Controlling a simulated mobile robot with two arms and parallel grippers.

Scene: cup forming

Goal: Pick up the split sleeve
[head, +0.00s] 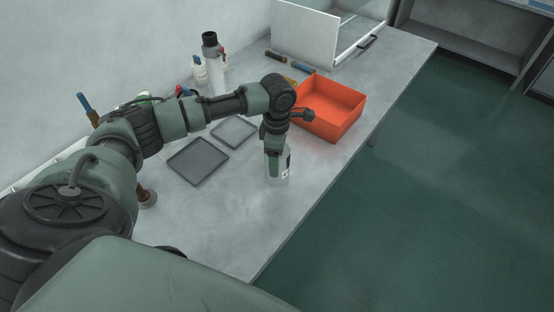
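A pale upright cylinder (279,180) stands at or just above the grey table, left of the orange bin. It may be the split sleeve, but I cannot make out a slit. My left gripper (278,163) points down from above, with its fingers at the upper part of this cylinder. The fingers overlap it in the picture, so I cannot tell whether they are closed on it. The wrist and fingers hide the cylinder's top. My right gripper is not in view.
An orange bin (331,110) stands close to the right of my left wrist. Two dark flat trays (197,161) (234,132) lie to the left. A dark-capped bottle (212,62) stands behind. The front table area (225,225) is clear.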

